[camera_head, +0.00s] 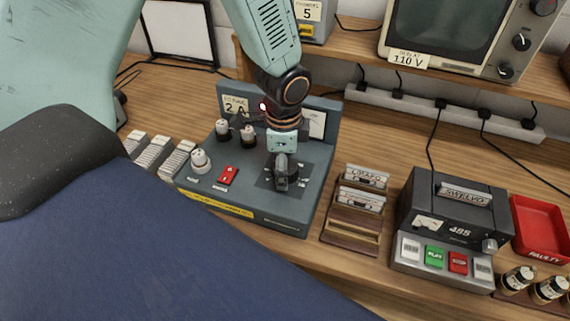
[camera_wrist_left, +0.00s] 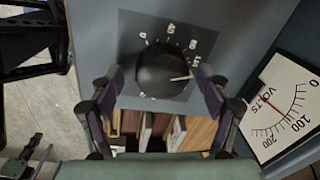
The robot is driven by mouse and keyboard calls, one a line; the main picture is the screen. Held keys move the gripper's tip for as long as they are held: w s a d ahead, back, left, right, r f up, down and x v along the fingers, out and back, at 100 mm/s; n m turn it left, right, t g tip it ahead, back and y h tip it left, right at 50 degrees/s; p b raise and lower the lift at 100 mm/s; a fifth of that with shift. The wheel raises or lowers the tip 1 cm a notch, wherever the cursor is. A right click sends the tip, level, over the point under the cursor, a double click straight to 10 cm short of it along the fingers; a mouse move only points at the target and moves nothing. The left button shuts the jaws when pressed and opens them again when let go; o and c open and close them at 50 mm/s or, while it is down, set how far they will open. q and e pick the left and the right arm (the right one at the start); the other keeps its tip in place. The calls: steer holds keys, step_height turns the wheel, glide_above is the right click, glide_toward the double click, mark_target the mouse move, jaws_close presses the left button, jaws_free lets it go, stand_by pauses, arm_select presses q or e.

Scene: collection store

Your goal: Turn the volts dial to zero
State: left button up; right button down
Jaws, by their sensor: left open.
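The volts dial (camera_wrist_left: 163,73) is a round black knob on a dark square plate, seen in the left wrist view. Its white pointer points right, slightly below the last printed number. My left gripper (camera_wrist_left: 158,92) is open, with one finger on each side of the knob; I cannot tell whether they touch it. In the head view, my left gripper (camera_head: 282,184) points down over the dark plate of the grey console (camera_head: 240,205) and hides most of the dial. A volts meter (camera_wrist_left: 285,105) shows at right in the wrist view. My right gripper is not in view.
The console also has a red switch (camera_head: 228,175) and white-capped knobs (camera_head: 200,161). A wooden cassette rack (camera_head: 350,236) stands close on its right, then a grey tape machine (camera_head: 450,225) and a red tray (camera_head: 541,228). Stacked cassettes (camera_head: 153,154) lie left of it.

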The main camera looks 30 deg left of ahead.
arm_select(q)
steer(key=shift+w, duration=0.15)
steer(key=shift+c, duration=0.2)
steer(key=shift+d, duration=0.1)
steer(key=c, duration=1.1)
steer(key=shift+c, duration=0.2)
steer(key=shift+f+n, duration=0.1)
steer(key=shift+n, duration=0.2)
